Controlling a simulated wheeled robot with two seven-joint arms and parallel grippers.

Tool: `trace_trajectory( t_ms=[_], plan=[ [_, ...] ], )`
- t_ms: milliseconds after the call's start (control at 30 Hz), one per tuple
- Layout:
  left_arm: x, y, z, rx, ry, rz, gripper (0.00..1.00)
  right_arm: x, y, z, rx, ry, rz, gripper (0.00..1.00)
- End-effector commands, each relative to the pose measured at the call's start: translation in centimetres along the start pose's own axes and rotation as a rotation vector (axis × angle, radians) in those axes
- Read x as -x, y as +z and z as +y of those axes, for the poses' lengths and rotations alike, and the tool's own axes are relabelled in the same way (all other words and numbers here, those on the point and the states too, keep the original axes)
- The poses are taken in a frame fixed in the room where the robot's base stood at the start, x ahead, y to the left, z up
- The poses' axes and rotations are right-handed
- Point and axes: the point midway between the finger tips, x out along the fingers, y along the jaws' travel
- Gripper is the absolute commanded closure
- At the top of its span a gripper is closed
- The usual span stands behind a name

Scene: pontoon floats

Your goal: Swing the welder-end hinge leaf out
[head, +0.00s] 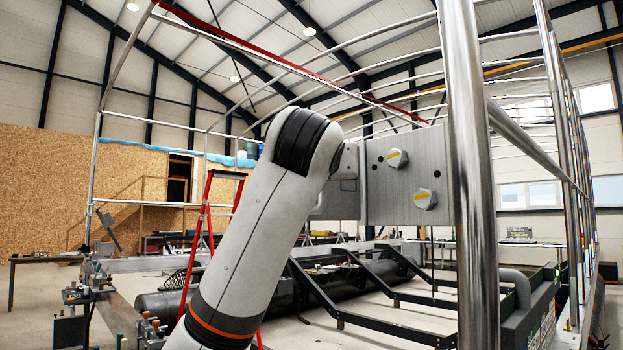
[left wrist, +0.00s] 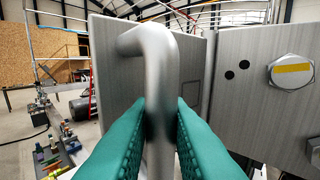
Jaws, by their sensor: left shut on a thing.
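A grey metal hinge leaf (left wrist: 118,85) with a bent round bar handle (left wrist: 158,50) fills the middle of the left wrist view. My left gripper (left wrist: 161,125) has its green fingers shut on the upright part of the handle. A second grey plate (left wrist: 262,110) stands beside the leaf on the right, with a yellow-marked hex bolt (left wrist: 291,72) and two dark holes. In the head view the leaf (head: 335,203) shows partly behind my left arm, beside the bolted plate (head: 408,180). My right gripper is not in view.
A thick shiny post (head: 470,190) stands close in front of the bolted plate. A red ladder (head: 207,215) stands behind my left arm. A bench with tools (head: 100,290) is at lower left. Black frames (head: 370,305) lie low behind.

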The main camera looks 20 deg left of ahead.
Motion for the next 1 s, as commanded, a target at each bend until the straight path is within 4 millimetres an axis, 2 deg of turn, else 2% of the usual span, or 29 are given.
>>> trace_trajectory(
  t_ms=[167, 700, 733, 833, 1000],
  plan=[
    [0.40, -0.05, -0.88, -0.004, -0.006, 0.000, 1.00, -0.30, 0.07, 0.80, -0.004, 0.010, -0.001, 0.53],
    [0.52, 0.05, -1.13, -0.004, -0.005, -0.001, 1.00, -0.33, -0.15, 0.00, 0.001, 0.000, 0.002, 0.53],
    [0.52, 0.05, -1.13, -0.004, -0.005, -0.001, 0.82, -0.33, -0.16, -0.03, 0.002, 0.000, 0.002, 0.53],
    [0.51, 0.05, -1.11, -0.004, -0.005, -0.001, 0.66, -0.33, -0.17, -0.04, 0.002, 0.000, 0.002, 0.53],
    [0.50, 0.03, -1.04, -0.003, -0.003, -0.001, 0.65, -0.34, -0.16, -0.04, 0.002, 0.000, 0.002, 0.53]
  ],
)
